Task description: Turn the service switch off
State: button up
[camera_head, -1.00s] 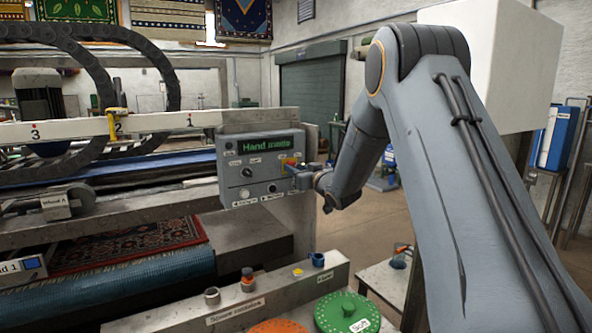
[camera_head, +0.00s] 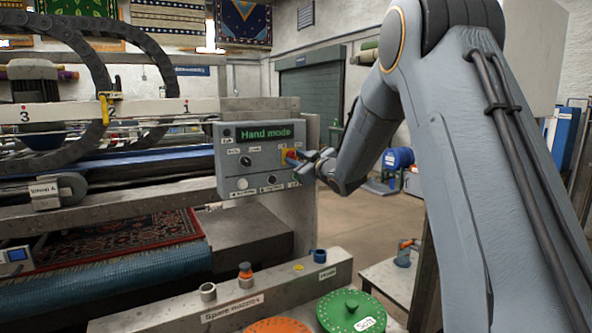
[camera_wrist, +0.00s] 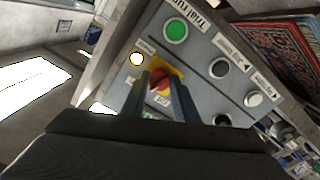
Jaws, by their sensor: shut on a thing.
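The service switch (camera_wrist: 160,80) is a red knob on a yellow plate. It sits on the grey control panel (camera_head: 229,170), near the panel's right edge in the head view. My gripper (camera_wrist: 161,82) is at the switch, with its two fingers on either side of the red knob, shut on it. In the head view my gripper (camera_head: 298,160) reaches the panel from the right and hides part of the switch. The panel display (camera_head: 265,133) reads "Hand mode". The knob's exact turn angle is hard to tell.
The panel also carries a green button (camera_wrist: 176,30), a white button (camera_wrist: 254,99) and dark knobs. A ledge with spare nozzles (camera_head: 208,291) and green (camera_head: 349,310) and orange discs stands below. Floor to the right is partly clear.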

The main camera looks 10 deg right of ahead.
jog(key=n+b, duration=0.6)
jog(key=b, duration=0.2)
jog(key=shift+f, duration=0.2)
jog(key=n+b, duration=0.4)
jog(key=shift+d+r+b, duration=0.1)
jog(key=shift+r+b, duration=0.1)
jog(key=shift+b, duration=0.1)
jog(key=shift+n, duration=0.3)
jog(key=o, duration=1)
jog(key=shift+o, duration=0.2)
jog(key=b+v, duration=0.1)
jog(key=v, duration=0.6)
jog(key=shift+s, duration=0.35)
jog(key=shift+d, duration=0.1)
